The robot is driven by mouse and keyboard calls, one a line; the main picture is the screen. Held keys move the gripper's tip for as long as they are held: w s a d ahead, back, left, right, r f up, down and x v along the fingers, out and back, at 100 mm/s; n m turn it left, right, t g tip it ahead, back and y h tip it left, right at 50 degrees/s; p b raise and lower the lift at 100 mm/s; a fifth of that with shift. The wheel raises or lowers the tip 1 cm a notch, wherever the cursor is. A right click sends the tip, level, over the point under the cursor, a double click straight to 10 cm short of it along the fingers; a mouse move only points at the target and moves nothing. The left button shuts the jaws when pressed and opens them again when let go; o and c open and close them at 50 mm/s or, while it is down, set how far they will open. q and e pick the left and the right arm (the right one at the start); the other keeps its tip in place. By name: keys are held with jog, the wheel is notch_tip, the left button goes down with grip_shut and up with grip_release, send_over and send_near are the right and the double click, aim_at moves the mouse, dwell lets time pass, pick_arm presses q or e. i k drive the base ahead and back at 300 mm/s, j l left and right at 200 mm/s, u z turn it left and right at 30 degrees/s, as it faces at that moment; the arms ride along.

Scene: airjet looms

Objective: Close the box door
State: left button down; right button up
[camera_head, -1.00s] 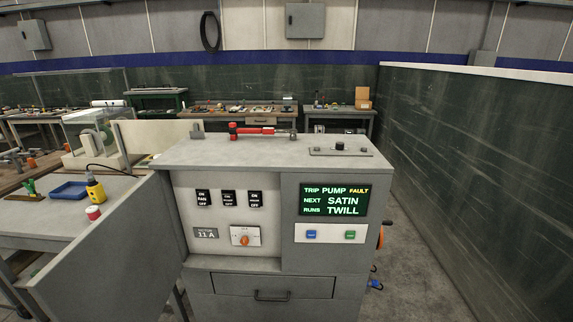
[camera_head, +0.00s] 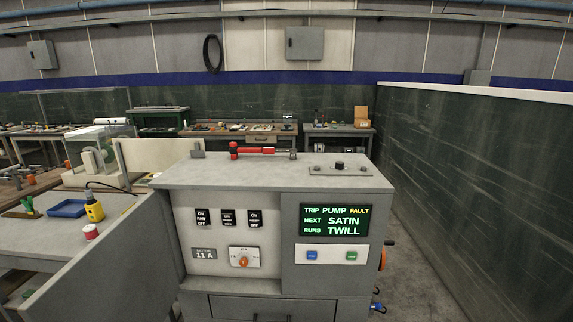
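The box (camera_head: 300,184) is a grey control cabinet in the middle of the head view. Its door (camera_head: 112,266) is a plain grey panel swung open to the left, hinged at the cabinet's left front edge. The open front shows a pale panel (camera_head: 185,225) with several black switches and an orange knob (camera_head: 243,261). To its right a screen (camera_head: 334,220) reads TRIP PUMP FAULT, NEXT SATIN, RUNS TWILL, above a blue and a green button. Neither of my grippers shows in the view.
A red tool (camera_head: 262,151) lies on the cabinet top. A workbench (camera_head: 30,230) with a blue tray (camera_head: 68,208) and a yellow bottle (camera_head: 94,208) stands behind the door. A dark green partition (camera_head: 480,180) runs along the right, with floor between.

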aim_at(127, 274)
jog(key=j+z, duration=0.15)
jog(key=j, duration=0.6)
jog(key=j+z, duration=0.15)
jog(key=j, duration=0.6)
jog(key=j+z, duration=0.15)
jog(key=j, duration=0.6)
jog(key=k+j+z, duration=0.1)
jog(key=j, duration=0.65)
jog(key=k, duration=0.05)
